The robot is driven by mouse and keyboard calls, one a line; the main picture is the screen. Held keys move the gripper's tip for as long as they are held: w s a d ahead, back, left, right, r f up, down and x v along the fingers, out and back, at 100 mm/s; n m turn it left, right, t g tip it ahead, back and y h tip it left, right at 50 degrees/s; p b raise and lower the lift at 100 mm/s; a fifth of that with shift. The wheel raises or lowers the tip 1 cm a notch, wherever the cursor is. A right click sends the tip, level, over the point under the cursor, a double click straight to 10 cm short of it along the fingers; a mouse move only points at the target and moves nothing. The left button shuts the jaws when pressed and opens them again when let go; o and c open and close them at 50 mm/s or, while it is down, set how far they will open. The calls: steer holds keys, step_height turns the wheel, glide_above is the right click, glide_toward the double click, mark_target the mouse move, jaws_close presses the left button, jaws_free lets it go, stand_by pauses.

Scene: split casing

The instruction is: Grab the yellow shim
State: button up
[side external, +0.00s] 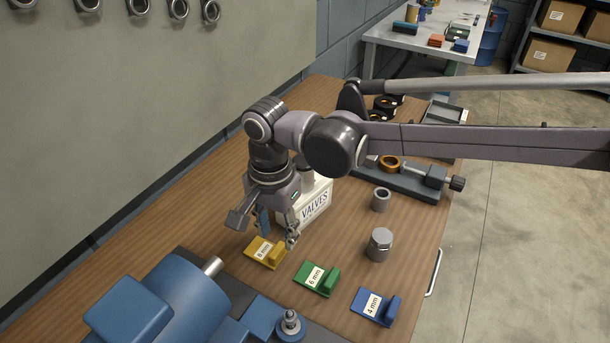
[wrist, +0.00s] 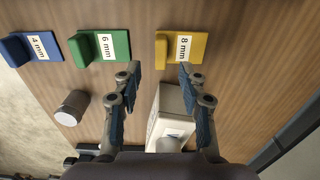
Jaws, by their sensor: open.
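The yellow shim (side external: 266,251), a flat plate with a raised block and a white "8 mm" label, lies on the wooden bench. In the wrist view the yellow shim (wrist: 187,48) lies just beyond my fingertips, roughly in line with the gap between them. My gripper (side external: 270,233) is open above the bench beside the shim, with nothing between its fingers. The wrist view shows both fingers of my gripper (wrist: 158,75) spread apart. From the side I cannot tell the exact height of the fingertips above the shim.
The green 6 mm shim (side external: 317,279) and blue 4 mm shim (side external: 376,306) lie to the right. A white VALVES box (side external: 315,206) stands close behind my gripper. A blue motor-like casing (side external: 185,295) fills the front left.

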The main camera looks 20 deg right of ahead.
mark_target(277, 249)
steer(key=shift+s+a+f, duration=0.15)
steer(key=shift+f, duration=2.55)
jaws_close()
